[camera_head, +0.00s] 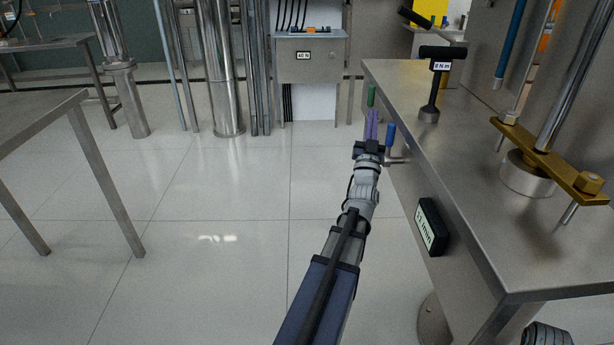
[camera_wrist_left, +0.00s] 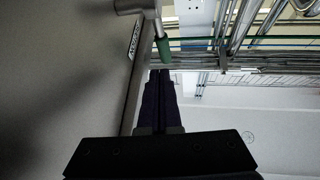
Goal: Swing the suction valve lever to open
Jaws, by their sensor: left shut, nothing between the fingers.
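Two valve levers show at the left side of the steel bench. One has a green handle (camera_head: 371,95), which also shows in the left wrist view (camera_wrist_left: 163,48), hanging from a metal valve body (camera_wrist_left: 130,5). The other has a blue handle (camera_head: 390,134) and stands nearer, with a metal stem below it. I cannot tell from the pictures which one is the suction valve lever. My left gripper (camera_head: 372,124), with purple fingers, is shut and empty. It is just left of the blue handle and in front of the green one. Contact with either cannot be told. My right gripper is not in view.
The steel bench (camera_head: 455,165) fills the right side. On it are a black T-handled tool (camera_head: 434,80) and a brass crossbar (camera_head: 550,160) on rods. A black label box (camera_head: 431,227) is on its side. A grey cabinet (camera_head: 310,60) stands behind.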

